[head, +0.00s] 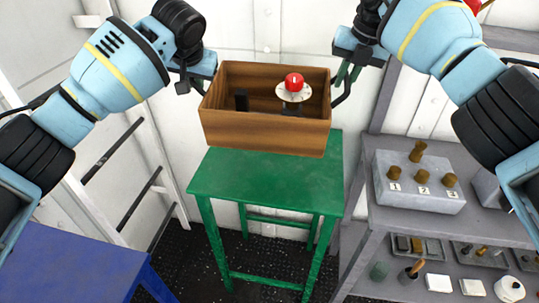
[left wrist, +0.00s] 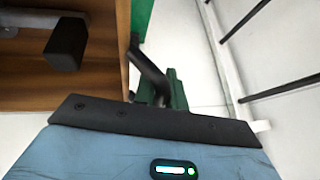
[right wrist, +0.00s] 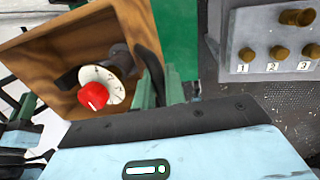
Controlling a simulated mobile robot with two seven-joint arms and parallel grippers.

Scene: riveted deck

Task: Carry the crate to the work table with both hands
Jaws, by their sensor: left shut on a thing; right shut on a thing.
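The brown wooden crate (head: 265,132) is held between my two arms, level or nearly so, over the back part of a green table (head: 265,182). I cannot tell whether its base touches the tabletop. Inside are a dark block (head: 241,100) and a red knob (head: 294,82) on a white numbered dial. My left gripper (head: 203,84) is shut at the crate's left side; the left wrist view shows its green fingers at a black handle (left wrist: 148,68). My right gripper (head: 346,76) is shut on the black handle (head: 345,92) at the right side.
A blue table (head: 75,262) stands at the front left, below a ladder-like rack (head: 130,150). A grey shelf unit (head: 465,222) on the right carries a block with numbered pegs (head: 418,190) and small trays. The green table's front half is bare.

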